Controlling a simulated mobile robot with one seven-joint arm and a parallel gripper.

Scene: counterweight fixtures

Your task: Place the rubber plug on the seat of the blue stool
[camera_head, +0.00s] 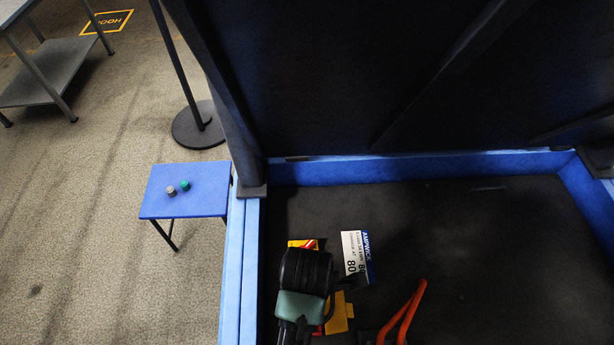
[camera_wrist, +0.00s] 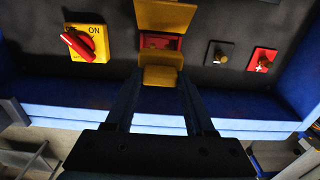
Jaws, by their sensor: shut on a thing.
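The blue stool (camera_head: 205,205) stands on the floor at the left in the head view, outside the blue-walled bin. I cannot tell whether either is the rubber plug. My gripper is over the bin floor; in the head view its tips are hidden under my black wrist. In the wrist view my gripper (camera_wrist: 159,80) is shut on a yellow block (camera_wrist: 160,76), below a red recess (camera_wrist: 160,43) and a raised yellow flap (camera_wrist: 166,15).
The blue bin wall (camera_head: 233,270) lies between my wrist and the stool. A tall dark panel rises behind. A white labelled card (camera_head: 355,252) and orange handles (camera_head: 403,315) are near my wrist. A red switch on a yellow plate (camera_wrist: 98,52) shows. A pole base (camera_head: 199,127) stands behind the stool.

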